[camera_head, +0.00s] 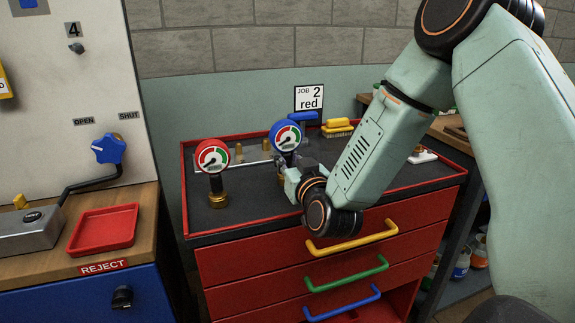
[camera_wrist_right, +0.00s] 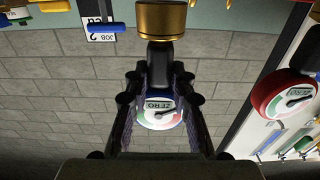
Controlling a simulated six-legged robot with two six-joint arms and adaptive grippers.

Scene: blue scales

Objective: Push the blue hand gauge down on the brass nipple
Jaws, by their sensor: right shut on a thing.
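The blue hand gauge (camera_head: 286,136) is upright on the far part of the red cabinet's top, its dial facing me. My right gripper (camera_head: 293,180) is shut on its dark stem, below the dial. In the right wrist view the gauge's dial (camera_wrist_right: 160,114) shows between the fingers, with its brass foot (camera_wrist_right: 161,20) at the top of the picture. A small brass nipple (camera_head: 266,145) shows on the metal plate just left of the blue gauge. The gripper and wrist hide much of the gauge's foot, so I cannot tell what it touches. My left gripper is out of view.
A red hand gauge (camera_head: 213,156) stands upright on the cabinet top (camera_head: 245,210) to the left. A blue lever (camera_head: 303,116), a yellow brush (camera_head: 337,127) and a job card (camera_head: 310,98) are behind. A red reject tray (camera_head: 105,228) lies on the left bench.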

